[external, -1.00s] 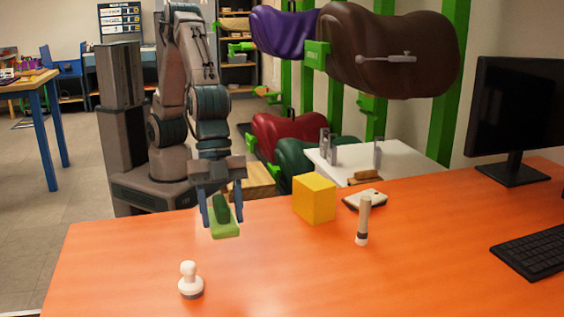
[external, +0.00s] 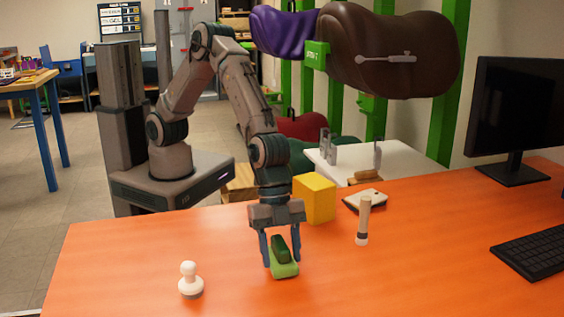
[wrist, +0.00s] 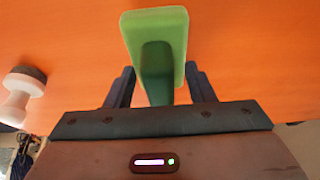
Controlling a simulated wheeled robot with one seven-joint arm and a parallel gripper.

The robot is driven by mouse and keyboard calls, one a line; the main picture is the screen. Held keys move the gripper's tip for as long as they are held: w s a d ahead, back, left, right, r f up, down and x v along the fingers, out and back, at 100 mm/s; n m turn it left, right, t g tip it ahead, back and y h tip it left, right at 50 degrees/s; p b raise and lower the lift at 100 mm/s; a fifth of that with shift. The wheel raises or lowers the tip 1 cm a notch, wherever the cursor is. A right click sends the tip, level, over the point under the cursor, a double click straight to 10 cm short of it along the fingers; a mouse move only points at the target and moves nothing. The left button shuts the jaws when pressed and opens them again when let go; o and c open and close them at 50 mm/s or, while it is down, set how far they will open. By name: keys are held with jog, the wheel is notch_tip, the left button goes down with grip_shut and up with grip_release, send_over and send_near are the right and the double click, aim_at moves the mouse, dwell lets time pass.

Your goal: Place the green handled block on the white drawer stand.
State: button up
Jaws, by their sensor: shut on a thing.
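The green handled block (external: 285,270) is a flat light green slab with a darker green handle. My gripper (external: 281,259) points down and is shut on the handle, holding the block over the front middle of the orange desk. Whether its underside clears the desk is hard to tell. In the wrist view the green block (wrist: 156,22) sticks out beyond my gripper (wrist: 158,72), with a finger on each side of the handle. The white stand (external: 408,163) is behind the desk at the right; only its flat top shows, its front hidden by the desk.
Grey metal fixtures (external: 328,147) and a brown-handled tool (external: 365,177) are on the white top. On the orange desk (external: 400,270) are a yellow cube (external: 315,198), a white cylinder (external: 363,222), a small white device (external: 366,200), a white knobbed piece (external: 190,281), a keyboard (external: 540,250) and a monitor (external: 517,118).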

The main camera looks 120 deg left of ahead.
jog(key=shift+f, duration=0.3)
jog(key=shift+f, duration=0.1)
jog(key=shift+f, duration=0.15)
jog(key=o, duration=1)
jog(key=shift+r, duration=0.2)
